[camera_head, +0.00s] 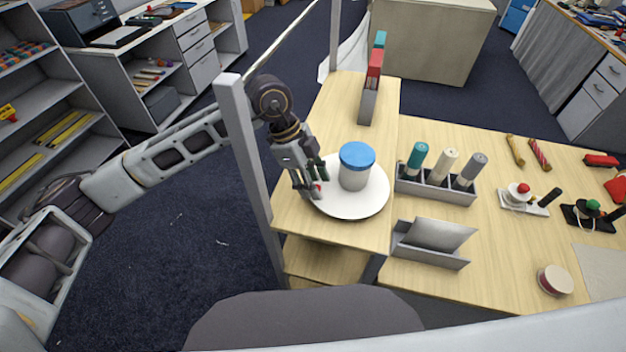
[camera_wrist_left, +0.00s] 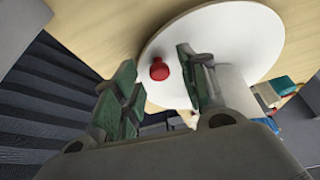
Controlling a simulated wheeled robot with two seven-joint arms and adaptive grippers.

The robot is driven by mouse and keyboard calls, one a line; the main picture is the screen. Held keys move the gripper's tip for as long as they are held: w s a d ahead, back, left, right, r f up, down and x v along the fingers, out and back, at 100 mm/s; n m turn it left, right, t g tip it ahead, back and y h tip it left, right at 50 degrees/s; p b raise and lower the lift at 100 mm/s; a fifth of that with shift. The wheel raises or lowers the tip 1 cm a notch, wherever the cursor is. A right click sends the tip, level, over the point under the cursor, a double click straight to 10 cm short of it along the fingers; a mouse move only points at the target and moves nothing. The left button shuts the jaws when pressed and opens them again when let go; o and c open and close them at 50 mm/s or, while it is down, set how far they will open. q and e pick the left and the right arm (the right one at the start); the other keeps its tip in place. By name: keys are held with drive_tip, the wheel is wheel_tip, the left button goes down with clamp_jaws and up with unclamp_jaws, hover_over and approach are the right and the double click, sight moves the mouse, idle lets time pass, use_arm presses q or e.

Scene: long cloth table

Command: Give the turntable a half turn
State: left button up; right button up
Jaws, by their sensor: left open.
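The turntable is a white round disc (camera_head: 362,207) on the left part of the wooden table. A jar with a blue lid (camera_head: 357,156) stands on it. A small red knob (camera_head: 318,188) sits near the disc's left edge. My left gripper (camera_head: 311,192) points down at that edge, with its fingers apart. In the left wrist view the disc (camera_wrist_left: 240,30) fills the upper right, and the red knob (camera_wrist_left: 159,69) appears between the two open fingertips (camera_wrist_left: 155,64). I cannot tell whether either finger touches it. The jar is partly hidden behind the right finger there. My right gripper is not in view.
A grey rack with several capped rolls (camera_head: 437,188) stands right of the disc. A grey holder (camera_head: 430,258) is in front of it. A tall grey post (camera_head: 243,150) rises beside my left arm. A narrow holder with red and teal items (camera_head: 370,95) stands behind.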

use_arm(q)
drive_tip(key=shift+r, duration=0.1)
drive_tip(key=shift+w+a+r, duration=0.1)
drive_tip(key=shift+a+r, duration=0.1)
drive_tip(key=shift+r, duration=0.35)
drive_tip(key=w+a, duration=0.5)
drive_tip(key=a, duration=0.6)
drive_tip(key=shift+w+d+f, duration=0.1)
drive_tip(key=shift+w+d, duration=0.05)
